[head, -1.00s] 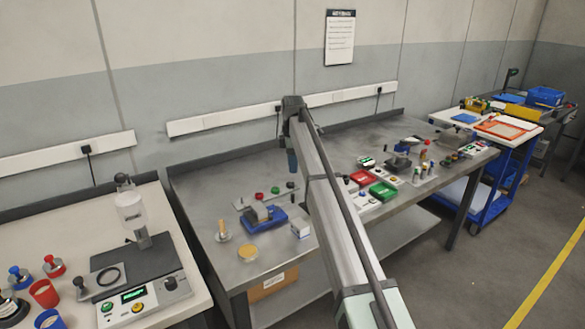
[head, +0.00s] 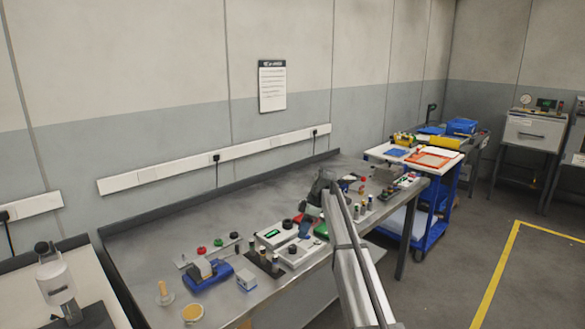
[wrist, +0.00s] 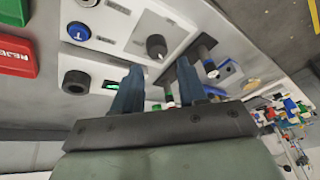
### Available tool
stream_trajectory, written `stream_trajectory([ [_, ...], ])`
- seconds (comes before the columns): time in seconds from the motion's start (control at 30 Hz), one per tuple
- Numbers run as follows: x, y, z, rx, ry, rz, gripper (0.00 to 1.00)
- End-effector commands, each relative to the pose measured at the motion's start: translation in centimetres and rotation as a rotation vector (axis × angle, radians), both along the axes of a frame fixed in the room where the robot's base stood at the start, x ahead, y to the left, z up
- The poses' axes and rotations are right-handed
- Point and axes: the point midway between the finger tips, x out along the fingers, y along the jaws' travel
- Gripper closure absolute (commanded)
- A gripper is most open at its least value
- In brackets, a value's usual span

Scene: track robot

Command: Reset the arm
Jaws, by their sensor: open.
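My arm reaches out over the grey workbench (head: 165,255) from the lower right of the head view. My gripper (head: 306,229) points down over the bench among small devices, and its height above them is hard to tell. In the wrist view, its two dark blue fingers (wrist: 158,82) are apart with nothing held between them. Beyond them is a white control box (wrist: 115,28) with a blue button and a black knob. A small green display (wrist: 108,86) shows just left of the fingers. My forearm hides part of the bench.
A white device with a green screen (head: 280,233) and a blue fixture (head: 208,274) stand on the bench. A blue cart (head: 432,205) stands at the right. The bench's back left is clear.

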Motion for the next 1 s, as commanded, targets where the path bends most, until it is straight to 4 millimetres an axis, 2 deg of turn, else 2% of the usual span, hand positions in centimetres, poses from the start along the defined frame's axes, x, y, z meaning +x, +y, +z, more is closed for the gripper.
stream_trajectory([
  [0.03,-0.3,-2.5,-0.9,0.030,0.011,-0.039,0.58],
  [0.2,-1.5,-8.7,-4.3,0.120,0.054,-0.166,0.58],
  [0.33,-3.5,-11.4,-8.6,0.150,0.106,-0.271,0.58],
  [0.57,-8.1,-12.5,-16.8,0.119,0.213,-0.426,0.58],
  [0.8,-15.1,-12.1,-26.4,0.022,0.340,-0.590,0.58],
  [1.0,-21.7,-11.6,-33.3,-0.074,0.433,-0.718,0.58],
])
